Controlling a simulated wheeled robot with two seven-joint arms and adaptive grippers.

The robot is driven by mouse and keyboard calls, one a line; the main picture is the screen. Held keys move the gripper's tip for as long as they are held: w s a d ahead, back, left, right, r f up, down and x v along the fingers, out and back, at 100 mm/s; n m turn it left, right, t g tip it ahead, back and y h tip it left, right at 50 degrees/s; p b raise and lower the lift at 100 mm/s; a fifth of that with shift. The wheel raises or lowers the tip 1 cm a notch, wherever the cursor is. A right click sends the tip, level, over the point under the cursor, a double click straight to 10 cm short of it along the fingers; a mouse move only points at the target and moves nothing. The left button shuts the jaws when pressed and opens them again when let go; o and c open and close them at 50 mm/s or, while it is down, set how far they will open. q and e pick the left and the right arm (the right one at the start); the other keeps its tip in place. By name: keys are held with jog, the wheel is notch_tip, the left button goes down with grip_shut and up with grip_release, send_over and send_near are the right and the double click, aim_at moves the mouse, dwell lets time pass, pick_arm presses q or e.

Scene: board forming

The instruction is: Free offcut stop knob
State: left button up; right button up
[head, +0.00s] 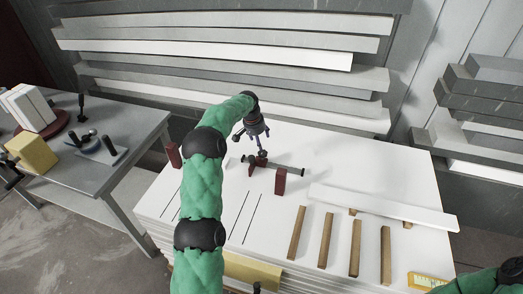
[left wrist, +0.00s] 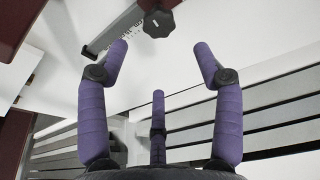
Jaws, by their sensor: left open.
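The offcut stop knob is a dark, lobed knob (left wrist: 158,22) at the top centre of the left wrist view. It sits on a stop assembly with a metal bar and a marked scale (left wrist: 110,38). In the head view the assembly, with dark red blocks (head: 280,182) and a dark rod, stands on the white board stack. My left gripper (head: 260,146) is above the assembly. In the left wrist view its purple fingers (left wrist: 160,62) are spread and empty, with the knob beyond the fingertips, not between them. The gripper partly hides the assembly in the head view.
Several wooden strips (head: 326,240) and a long white board (head: 380,206) lie to the right on the white stack (head: 400,160). A grey side table (head: 110,172) with tools stands at left. Stacked boards (head: 210,45) line the back wall.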

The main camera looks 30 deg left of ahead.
aim_at(262, 153)
pick_arm(q)
jog(key=f+m, duration=0.1)
jog(key=f, duration=0.2)
jog(key=w+f+m+b, duration=0.1)
jog(key=f, duration=0.1)
jog(key=f+m+t, duration=0.1)
jog(key=f+m, duration=0.1)
jog(key=f, duration=0.1)
jog(key=shift+w+d+f+h+b, duration=0.1)
jog(key=shift+w+f+h+b, duration=0.2)
jog(key=shift+w+b, duration=0.05)
jog(key=shift+c, duration=0.3)
jog(key=shift+r, duration=0.15)
jog(key=c, duration=1)
